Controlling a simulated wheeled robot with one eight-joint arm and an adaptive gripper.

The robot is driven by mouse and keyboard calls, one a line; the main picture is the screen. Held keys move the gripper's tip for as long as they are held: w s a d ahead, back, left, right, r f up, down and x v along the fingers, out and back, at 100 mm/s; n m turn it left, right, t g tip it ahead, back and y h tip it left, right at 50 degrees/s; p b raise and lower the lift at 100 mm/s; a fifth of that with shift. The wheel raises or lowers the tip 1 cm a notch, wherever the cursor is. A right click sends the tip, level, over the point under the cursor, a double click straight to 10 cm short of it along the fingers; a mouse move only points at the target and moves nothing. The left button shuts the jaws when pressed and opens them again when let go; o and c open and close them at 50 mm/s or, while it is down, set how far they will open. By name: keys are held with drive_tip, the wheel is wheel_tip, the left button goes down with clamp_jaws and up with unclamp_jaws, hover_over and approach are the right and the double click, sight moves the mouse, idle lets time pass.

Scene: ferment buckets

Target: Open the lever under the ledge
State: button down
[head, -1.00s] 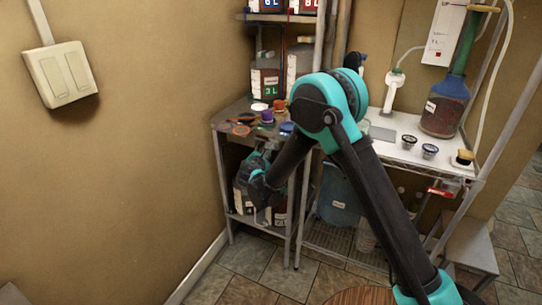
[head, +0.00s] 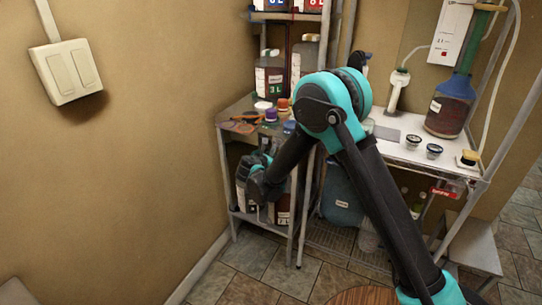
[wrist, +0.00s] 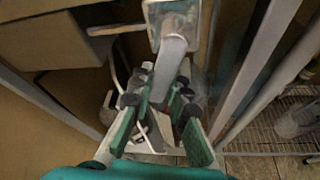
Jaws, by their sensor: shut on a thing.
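In the wrist view, a pale grey lever (wrist: 169,64) hangs from a light square housing (wrist: 172,18). My gripper (wrist: 166,88) has its green-backed fingers on both sides of the lever and is shut on it. The lever's lower end is partly hidden between the fingers. In the head view, my gripper (head: 256,172) is under the ledge (head: 243,104) of the left metal stand, in front of the labelled containers. The lever cannot be made out there.
Small jars and lids, one orange-capped (head: 283,104), stand on the ledge. A white worktop (head: 410,150) with small cups adjoins on the right. A wire shelf (wrist: 255,133) and metal posts are close to my gripper. The wall bounds the left.

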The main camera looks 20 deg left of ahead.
drive_tip(key=c, duration=1.4)
unclamp_jaws()
drive_tip(key=shift+c, duration=0.2)
drive_tip(key=v, duration=1.2)
